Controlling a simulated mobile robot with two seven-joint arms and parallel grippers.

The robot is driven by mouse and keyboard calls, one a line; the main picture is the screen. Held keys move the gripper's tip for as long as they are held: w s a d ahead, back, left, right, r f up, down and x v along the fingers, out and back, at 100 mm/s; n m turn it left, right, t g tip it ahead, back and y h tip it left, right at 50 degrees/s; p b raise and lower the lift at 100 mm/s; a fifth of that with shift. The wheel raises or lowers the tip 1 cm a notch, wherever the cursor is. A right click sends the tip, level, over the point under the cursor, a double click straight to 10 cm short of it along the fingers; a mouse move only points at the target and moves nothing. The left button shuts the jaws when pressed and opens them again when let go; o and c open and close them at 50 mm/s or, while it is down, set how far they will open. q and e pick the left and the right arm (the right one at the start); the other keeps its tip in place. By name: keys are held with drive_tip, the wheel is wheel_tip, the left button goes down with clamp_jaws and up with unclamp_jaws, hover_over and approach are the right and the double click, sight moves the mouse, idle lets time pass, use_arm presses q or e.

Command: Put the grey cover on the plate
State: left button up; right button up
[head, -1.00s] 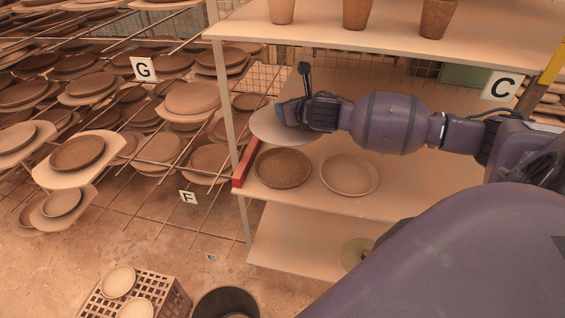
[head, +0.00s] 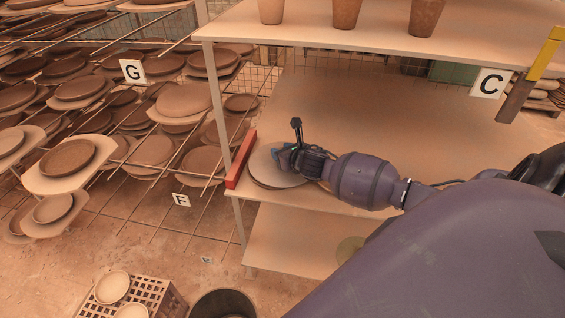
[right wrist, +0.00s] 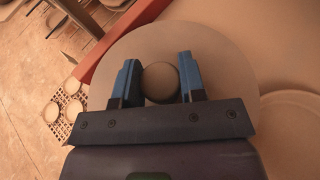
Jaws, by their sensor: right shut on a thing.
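The grey cover (head: 264,160) is a round disc with a knob, over the left part of the middle shelf. My right gripper (head: 284,158) is shut on its knob; the right wrist view shows the knob (right wrist: 160,82) between the two blue fingers. The cover lies over the dark brown plate, which is almost wholly hidden beneath it. I cannot tell whether the cover rests on the plate or hovers just above. A paler plate (right wrist: 292,112) is beside the cover in the right wrist view, mostly behind my arm in the head view. My left gripper is not in view.
A red bar (head: 241,160) runs along the shelf's left end, close to the cover. Brown pots (head: 347,12) stand on the upper shelf (head: 300,38). Racks of plates fill the left. A crate (head: 150,290) and a dark bin (head: 222,302) stand on the floor.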

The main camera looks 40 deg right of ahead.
drive_tip(key=shift+f, duration=2.1)
drive_tip(key=o, duration=1)
drive_tip(key=shift+s, duration=0.1)
